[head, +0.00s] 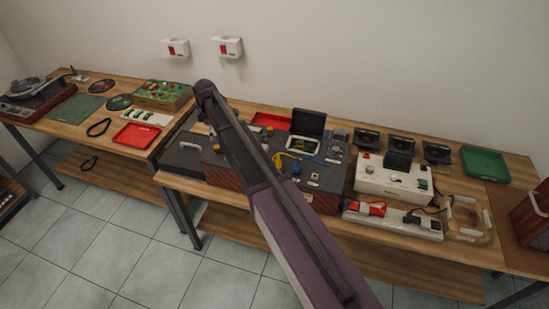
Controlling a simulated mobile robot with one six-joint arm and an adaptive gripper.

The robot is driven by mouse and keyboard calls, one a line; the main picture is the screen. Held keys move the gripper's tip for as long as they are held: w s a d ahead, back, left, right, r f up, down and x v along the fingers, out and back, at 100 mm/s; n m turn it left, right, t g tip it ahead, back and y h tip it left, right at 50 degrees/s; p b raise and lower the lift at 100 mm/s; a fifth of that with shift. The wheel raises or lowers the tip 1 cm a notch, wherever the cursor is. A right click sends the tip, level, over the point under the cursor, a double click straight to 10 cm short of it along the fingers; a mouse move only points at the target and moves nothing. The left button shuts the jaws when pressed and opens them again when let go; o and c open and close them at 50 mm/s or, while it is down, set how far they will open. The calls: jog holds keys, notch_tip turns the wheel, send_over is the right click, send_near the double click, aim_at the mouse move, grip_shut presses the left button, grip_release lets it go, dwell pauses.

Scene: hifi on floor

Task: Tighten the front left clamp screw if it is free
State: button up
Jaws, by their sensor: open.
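I cannot make out the front left clamp screw. A wide grey-topped unit with wooden sides (318,201) stands on the right-hand bench. Small knobs, yellow and blue parts and an open dark-lidded box (304,141) are on its top. My arm crosses in front of this unit from the bottom of the picture and hides part of its middle. No gripper fingers show, so how the gripper stands to the screw cannot be seen.
A white control box (392,184) and a pale strip with a red part (393,219) stand right of the unit. The left bench holds a turntable (36,96), a red tray (136,135) and a green mat (76,108). Tiled floor (120,230) lies clear in front.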

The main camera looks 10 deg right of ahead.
aim_at(216, 147)
jog(key=shift+r+p, duration=3.25)
jog(key=shift+r, duration=0.35)
jog(key=s+d+f+m+b, duration=0.2)
jog(key=s+d+m, duration=0.4)
jog(key=s+d, duration=0.3)
jog(key=s+d+f+m+b, duration=0.2)
jog(key=s+d+m, duration=0.5)
jog(key=s, duration=0.7)
jog(key=shift+d+f+m+t, duration=0.15)
jog(key=shift+d+m+t, duration=0.15)
jog(key=shift+d, duration=0.85)
jog(key=s+d+f+m+b, duration=0.2)
jog(key=s, duration=0.4)
jog(key=shift+s, duration=0.4)
jog(key=shift+d+f, duration=0.1)
